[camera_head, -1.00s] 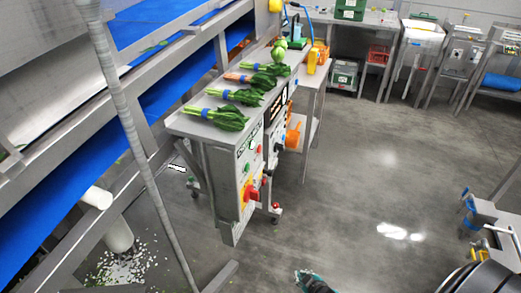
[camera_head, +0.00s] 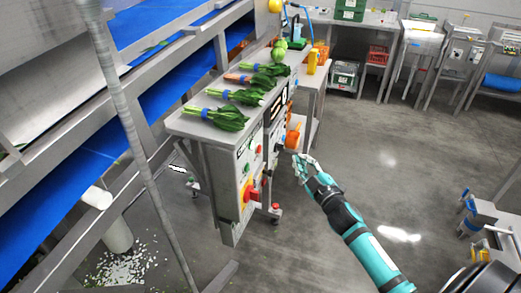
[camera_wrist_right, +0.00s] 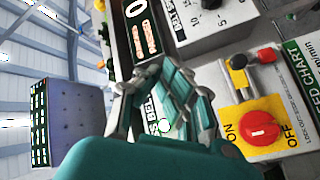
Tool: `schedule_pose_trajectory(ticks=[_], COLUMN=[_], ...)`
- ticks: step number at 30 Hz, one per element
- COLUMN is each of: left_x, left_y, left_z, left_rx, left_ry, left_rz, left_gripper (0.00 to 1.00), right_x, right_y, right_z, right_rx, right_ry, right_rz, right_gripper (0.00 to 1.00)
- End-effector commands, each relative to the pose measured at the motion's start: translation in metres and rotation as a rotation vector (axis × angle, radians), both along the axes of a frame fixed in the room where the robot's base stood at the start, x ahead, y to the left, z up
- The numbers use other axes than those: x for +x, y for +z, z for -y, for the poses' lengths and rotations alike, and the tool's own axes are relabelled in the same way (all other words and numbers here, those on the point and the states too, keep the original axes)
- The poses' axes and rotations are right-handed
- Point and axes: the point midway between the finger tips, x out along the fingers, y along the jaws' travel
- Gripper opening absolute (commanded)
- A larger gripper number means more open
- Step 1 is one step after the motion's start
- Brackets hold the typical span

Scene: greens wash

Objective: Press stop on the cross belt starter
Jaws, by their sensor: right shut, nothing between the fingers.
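Grey control panels face right at the near end of the steel table. In the head view one panel carries a green button (camera_head: 246,168), a red button (camera_head: 258,149) and a red rotary switch on yellow (camera_head: 249,191). My right gripper (camera_head: 301,162) is shut and empty, in the air right of the panels. In the right wrist view the gripper (camera_wrist_right: 168,92) is close in front of a panel and hides part of a label reading "S BELT". A red ON/OFF knob (camera_wrist_right: 260,128) and a small red button (camera_wrist_right: 267,55) show to its right. My left gripper is out of view.
Bunches of greens (camera_head: 230,118) lie on the steel table (camera_head: 190,127). An orange holder (camera_head: 293,136) hangs near my right gripper. A blue conveyor belt (camera_head: 85,160) runs at the left. The floor (camera_head: 400,165) right of the panels is mostly clear.

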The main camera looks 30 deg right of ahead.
Motion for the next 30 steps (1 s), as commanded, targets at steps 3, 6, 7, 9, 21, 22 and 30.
schedule_pose_trajectory(ticks=[3, 6, 7, 9, 21, 22, 30], left_x=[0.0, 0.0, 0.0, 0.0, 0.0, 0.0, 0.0], left_y=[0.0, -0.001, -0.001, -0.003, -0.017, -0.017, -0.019], left_z=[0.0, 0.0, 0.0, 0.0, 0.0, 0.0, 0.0], left_rx=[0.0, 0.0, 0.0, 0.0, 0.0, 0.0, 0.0], left_ry=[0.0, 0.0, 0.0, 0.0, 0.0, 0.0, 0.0], left_rz=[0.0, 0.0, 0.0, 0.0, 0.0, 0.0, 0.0], left_gripper=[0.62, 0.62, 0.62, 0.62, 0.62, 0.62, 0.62], right_x=[0.0, 0.001, 0.002, 0.006, 0.047, 0.049, 0.065], right_y=[0.0, -0.001, -0.001, -0.001, -0.001, -0.001, -0.001], right_z=[0.0, -0.001, -0.002, -0.005, -0.039, -0.042, -0.055], right_rx=[0.001, 0.002, 0.002, 0.002, 0.003, 0.003, 0.002], right_ry=[-0.001, 0.0, 0.0, 0.0, 0.0, 0.0, -0.001], right_rz=[-0.001, 0.0, 0.0, 0.002, 0.002, 0.0, -0.001], right_gripper=[0.0, 0.0, 0.0, 0.0, 0.0, 0.0, 0.0])
